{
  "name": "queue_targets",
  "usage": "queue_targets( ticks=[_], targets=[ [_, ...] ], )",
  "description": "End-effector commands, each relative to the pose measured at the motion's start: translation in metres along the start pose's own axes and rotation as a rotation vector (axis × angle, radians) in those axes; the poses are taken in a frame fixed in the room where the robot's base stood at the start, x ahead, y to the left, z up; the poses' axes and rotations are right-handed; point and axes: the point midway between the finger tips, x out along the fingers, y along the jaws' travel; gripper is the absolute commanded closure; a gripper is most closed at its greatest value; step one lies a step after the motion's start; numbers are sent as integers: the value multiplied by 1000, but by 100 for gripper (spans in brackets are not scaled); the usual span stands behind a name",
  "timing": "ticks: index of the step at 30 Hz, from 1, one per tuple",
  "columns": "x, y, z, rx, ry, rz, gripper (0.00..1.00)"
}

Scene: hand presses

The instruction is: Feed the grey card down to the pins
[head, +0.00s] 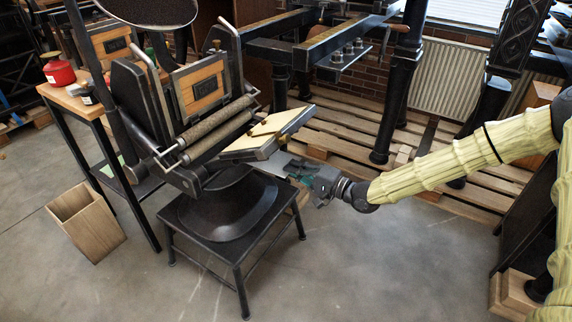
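My gripper (295,168) is at the middle of the head view, just right of the hand press (190,120). It appears shut on the near edge of a thin, pale grey card (267,165). The card reaches left from the fingers, just below the tilted platen (270,130) with its cream face. The platen's edge is close to the card, and I cannot tell whether they touch. The pins are too small or hidden to make out.
A dark stool-like stand (232,210) is below the card. A wooden bin (87,222) stands on the floor at left. A side table (72,100) holds a red pot (59,73). Pallets (345,140) and a larger press frame (400,80) are behind. The front floor is clear.

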Motion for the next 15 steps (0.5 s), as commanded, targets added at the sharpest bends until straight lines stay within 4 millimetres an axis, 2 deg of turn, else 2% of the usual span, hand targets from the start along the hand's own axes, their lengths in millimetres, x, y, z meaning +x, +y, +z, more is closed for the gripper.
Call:
queue_targets(
  ticks=[1,6,15],
  targets=[
    [-5,-6,0,1,1,-1,100],
    [-16,-7,0,0,1,0,100],
    [-17,-6,0,0,0,0,100]
  ],
)
